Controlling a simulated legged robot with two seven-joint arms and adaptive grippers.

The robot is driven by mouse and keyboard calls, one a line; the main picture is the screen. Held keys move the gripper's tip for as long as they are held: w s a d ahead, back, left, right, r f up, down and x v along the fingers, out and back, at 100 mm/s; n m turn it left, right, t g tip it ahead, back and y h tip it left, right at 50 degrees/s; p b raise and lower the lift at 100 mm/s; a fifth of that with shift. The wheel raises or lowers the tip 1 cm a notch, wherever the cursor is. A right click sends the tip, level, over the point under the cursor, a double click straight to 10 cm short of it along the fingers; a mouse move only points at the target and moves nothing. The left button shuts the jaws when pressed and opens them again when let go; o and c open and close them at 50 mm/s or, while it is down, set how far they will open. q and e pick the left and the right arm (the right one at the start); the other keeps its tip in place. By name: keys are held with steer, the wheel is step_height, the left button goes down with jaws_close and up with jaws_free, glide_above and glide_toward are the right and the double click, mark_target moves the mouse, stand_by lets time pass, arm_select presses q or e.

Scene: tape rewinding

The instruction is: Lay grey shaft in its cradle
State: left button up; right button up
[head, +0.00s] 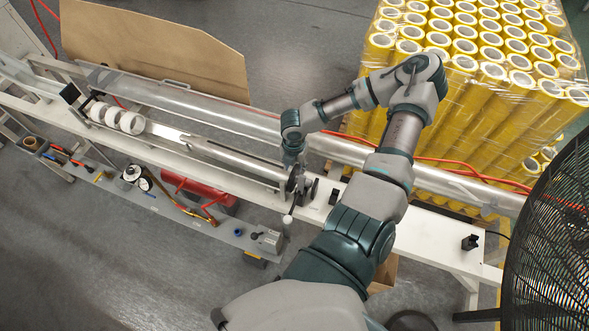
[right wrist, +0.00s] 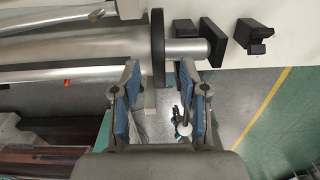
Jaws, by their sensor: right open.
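The grey shaft (head: 235,158) lies lengthwise along the white bench, with a dark disc (right wrist: 158,50) near its right end. Its bare end stub (right wrist: 187,52) sticks out past the disc, close to a black plate (right wrist: 213,42). My right gripper (head: 296,182) is over this right end. In the right wrist view its open fingers (right wrist: 159,72) stand on either side of the disc, one towards the shaft body and one near the stub; nothing is gripped. I cannot tell which black part is the cradle or whether the stub rests in it. My left gripper is not in view.
White rolls (head: 117,117) sit on the bench at the left. A long silver tube (head: 200,106) runs behind the shaft. A black bracket (head: 470,242) stands further right. Wrapped yellow rolls (head: 470,90) fill the back right, and a black fan (head: 550,235) the right edge.

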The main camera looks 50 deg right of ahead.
steer(key=shift+a+f, duration=0.1)
steer(key=shift+f, duration=0.45)
steer(key=shift+w+a, duration=0.1)
jaws_close()
steer(key=shift+r, duration=0.15)
steer(key=shift+w+r+p, duration=0.2)
steer(key=shift+r+p, duration=0.05)
steer(key=shift+p, duration=0.1)
steer(key=shift+s, duration=0.2)
